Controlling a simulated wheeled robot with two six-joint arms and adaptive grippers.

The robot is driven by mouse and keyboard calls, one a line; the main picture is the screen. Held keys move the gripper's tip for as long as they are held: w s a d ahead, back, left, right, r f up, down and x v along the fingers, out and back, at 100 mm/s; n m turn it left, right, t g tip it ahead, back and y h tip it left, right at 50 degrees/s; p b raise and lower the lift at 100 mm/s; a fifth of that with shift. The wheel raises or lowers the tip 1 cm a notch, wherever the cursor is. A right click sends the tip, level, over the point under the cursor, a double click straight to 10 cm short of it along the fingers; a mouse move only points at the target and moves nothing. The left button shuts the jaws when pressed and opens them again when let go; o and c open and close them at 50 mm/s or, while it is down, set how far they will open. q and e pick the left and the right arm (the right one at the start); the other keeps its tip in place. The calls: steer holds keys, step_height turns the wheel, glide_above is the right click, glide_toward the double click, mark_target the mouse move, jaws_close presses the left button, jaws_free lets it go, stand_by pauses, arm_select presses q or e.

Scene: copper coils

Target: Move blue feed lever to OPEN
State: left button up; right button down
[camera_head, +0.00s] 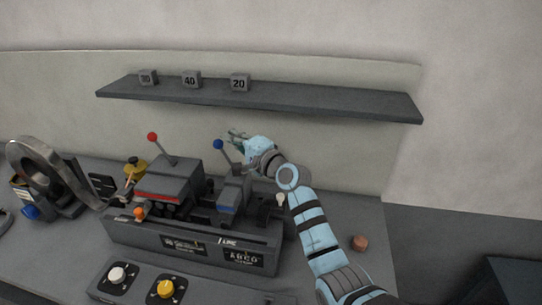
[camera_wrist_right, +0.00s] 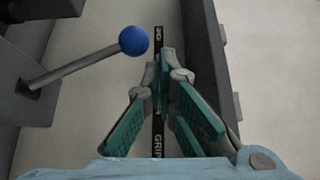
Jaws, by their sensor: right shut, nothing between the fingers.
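The blue feed lever has a blue ball knob (camera_head: 218,144) on a thin grey rod that leans up and to the left from the machine (camera_head: 190,232). In the right wrist view the blue knob (camera_wrist_right: 133,41) is beyond and just left of the fingertips, with its rod running down to the left. My right gripper (camera_head: 236,134) is beside the knob, on its right and slightly above in the head view. In the right wrist view its fingertips (camera_wrist_right: 164,62) are together and hold nothing. I cannot tell whether it touches the knob. My left gripper is not in view.
A red-knobbed lever (camera_head: 152,136) stands left of the blue one. A shelf (camera_head: 320,104) with numbered blocks is above my right gripper. A coil (camera_head: 40,165) stands at left. White (camera_head: 117,274) and yellow (camera_head: 166,288) controls are in front. A brown cylinder (camera_head: 360,243) lies at right.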

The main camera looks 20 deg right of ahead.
steer(key=shift+w+a, duration=0.2)
stand_by(0.5)
steer(key=s+d+r+p, duration=0.3)
steer(key=s+d+r, duration=0.2)
steer(key=s, duration=0.4)
steer(key=shift+s+d+r, duration=0.3)
steer(key=shift+s+r, duration=0.1)
steer(key=shift+r, duration=0.45)
